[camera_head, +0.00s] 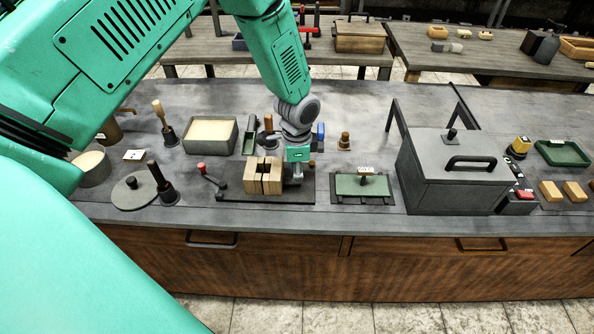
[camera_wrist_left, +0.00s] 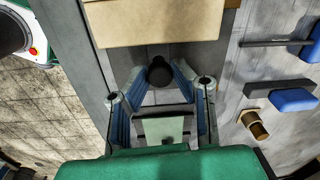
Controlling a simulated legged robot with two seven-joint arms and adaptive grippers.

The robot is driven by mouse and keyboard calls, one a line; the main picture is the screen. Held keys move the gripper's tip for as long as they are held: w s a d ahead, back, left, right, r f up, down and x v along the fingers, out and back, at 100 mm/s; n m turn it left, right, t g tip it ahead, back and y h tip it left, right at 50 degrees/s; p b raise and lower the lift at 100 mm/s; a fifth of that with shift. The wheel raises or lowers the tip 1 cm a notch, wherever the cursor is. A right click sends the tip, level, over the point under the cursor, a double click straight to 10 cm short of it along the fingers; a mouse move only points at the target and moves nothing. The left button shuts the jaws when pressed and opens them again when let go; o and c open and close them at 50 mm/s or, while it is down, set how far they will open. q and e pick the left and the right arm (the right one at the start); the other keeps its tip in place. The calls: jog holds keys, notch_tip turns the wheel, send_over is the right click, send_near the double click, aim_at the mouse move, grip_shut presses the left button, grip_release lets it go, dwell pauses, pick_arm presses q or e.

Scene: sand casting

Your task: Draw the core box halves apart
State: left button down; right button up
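The core box (camera_head: 262,176) is a pale wooden block on a dark base plate (camera_head: 228,194) on the bench. A narrow dark slot shows in its top between two halves. My left gripper (camera_head: 294,178) points down just right of the block, low over the plate. In the left wrist view the wooden block (camera_wrist_left: 150,28) lies beyond the fingertips. A dark round knob (camera_wrist_left: 159,72) lies between the blue-padded fingers of my left gripper (camera_wrist_left: 160,78), very close to both tips. I cannot tell whether the fingers press on it. My right gripper is not in view.
Left of the block are a red-knobbed lever (camera_head: 203,168), a sand-filled box (camera_head: 210,134) and a round lid (camera_head: 134,193). To the right are a green plate (camera_head: 362,187) and a large grey lidded box (camera_head: 455,172). Small tools stand behind the gripper.

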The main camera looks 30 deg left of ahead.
pick_arm(q)
jog(key=shift+w+d+f+b, duration=0.1)
jog(key=shift+w+d+b, duration=0.05)
jog(key=shift+w+d, duration=0.45)
jog(key=shift+w+d+b, duration=0.15)
jog(key=shift+w+d, duration=0.2)
jog(key=shift+d, duration=0.45)
jog(key=shift+w+d, duration=0.2)
jog(key=shift+d, duration=0.25)
jog(key=c, duration=1.4)
grip_release()
jog(key=shift+o, duration=0.2)
jog(key=shift+w, duration=0.1)
jog(key=shift+r, duration=0.2)
notch_tip(320, 180, up, 12)
jog(key=shift+s+d+f, duration=0.15)
jog(key=shift+s+f, duration=0.05)
jog(key=shift+f, duration=0.05)
